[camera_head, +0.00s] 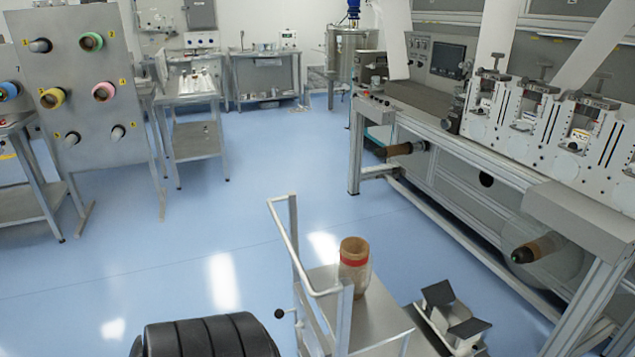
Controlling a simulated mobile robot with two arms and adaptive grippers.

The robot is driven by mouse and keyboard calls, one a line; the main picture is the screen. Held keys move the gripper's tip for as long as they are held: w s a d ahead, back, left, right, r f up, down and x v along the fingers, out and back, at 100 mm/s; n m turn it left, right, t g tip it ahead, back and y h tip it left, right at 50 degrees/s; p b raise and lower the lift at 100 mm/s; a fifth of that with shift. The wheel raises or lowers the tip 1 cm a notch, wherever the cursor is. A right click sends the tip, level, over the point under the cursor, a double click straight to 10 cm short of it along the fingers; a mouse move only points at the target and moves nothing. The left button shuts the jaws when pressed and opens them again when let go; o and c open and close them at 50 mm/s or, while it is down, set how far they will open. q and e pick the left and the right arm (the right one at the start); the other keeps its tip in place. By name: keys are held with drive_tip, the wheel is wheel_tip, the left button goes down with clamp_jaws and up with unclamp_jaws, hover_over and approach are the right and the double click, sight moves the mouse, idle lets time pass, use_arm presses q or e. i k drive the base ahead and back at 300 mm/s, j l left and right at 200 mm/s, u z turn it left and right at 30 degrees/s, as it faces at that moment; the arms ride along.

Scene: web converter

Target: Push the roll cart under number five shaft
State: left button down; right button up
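A grey metal roll cart (380,318) stands on the blue floor at the bottom, right of centre, with a tall tubular push handle (287,240) on its left. A brown core with a red band (354,267) stands upright on its top. At its right is a cradle with two dark angled pads (447,304); I cannot tell how it joins the cart. The machine at right has a shaft with a brown core (537,248) low at its near end and another (405,149) at its far end. I see no readable shaft number on this machine. Neither gripper is in view.
The machine's frame leg (590,300) stands right of the cart, with floor between. A grey panel (85,80) with several coloured cores and small yellow labels is at left. Tables (195,140) stand behind it. The middle floor (230,220) is clear.

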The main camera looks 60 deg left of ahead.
sight(374, 324)
drive_tip(key=u, duration=2.1)
